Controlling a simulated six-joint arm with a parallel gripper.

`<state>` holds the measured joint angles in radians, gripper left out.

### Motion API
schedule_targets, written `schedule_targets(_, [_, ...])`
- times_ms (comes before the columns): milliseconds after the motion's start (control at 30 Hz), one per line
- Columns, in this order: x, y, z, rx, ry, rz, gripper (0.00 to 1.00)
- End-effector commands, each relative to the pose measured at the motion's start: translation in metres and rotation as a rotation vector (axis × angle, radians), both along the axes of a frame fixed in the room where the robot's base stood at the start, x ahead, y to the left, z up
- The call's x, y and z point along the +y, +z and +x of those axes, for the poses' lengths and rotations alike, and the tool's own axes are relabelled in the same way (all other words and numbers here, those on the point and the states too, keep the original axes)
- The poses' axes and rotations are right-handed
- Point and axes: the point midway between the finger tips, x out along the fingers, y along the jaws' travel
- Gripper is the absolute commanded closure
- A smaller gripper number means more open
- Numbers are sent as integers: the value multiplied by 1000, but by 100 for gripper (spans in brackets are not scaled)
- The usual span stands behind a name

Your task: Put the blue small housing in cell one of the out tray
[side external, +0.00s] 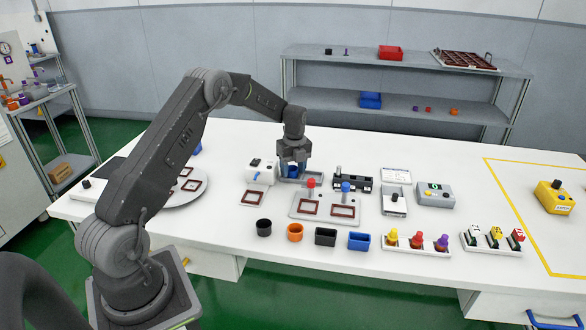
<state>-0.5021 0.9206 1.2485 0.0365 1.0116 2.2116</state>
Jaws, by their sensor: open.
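A blue rectangular housing (359,241) stands at the table's front edge, right of a dark rectangular one (325,237), an orange round one (295,232) and a black round one (264,227). No tray is clearly marked as the out tray, and cell one cannot be made out.
Coloured pegs stand on a front-right rack (417,247). The yellow-outlined area at right is mostly free.

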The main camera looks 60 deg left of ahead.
Motion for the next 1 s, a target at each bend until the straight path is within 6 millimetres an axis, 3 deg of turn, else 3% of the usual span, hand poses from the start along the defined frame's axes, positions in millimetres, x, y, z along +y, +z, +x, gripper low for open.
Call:
schedule_targets(167, [0, 23, 2, -4, 0, 2, 49])
schedule_targets(500, [-1, 93, 5, -3, 0, 2, 49])
schedule_targets(767, [-2, 121, 6, -1, 3, 2, 49])
schedule_targets(867, [-12, 135, 4, -16, 41, 10, 49])
schedule_targets(1000, [-49, 175, -10, -72, 201, 33, 49])
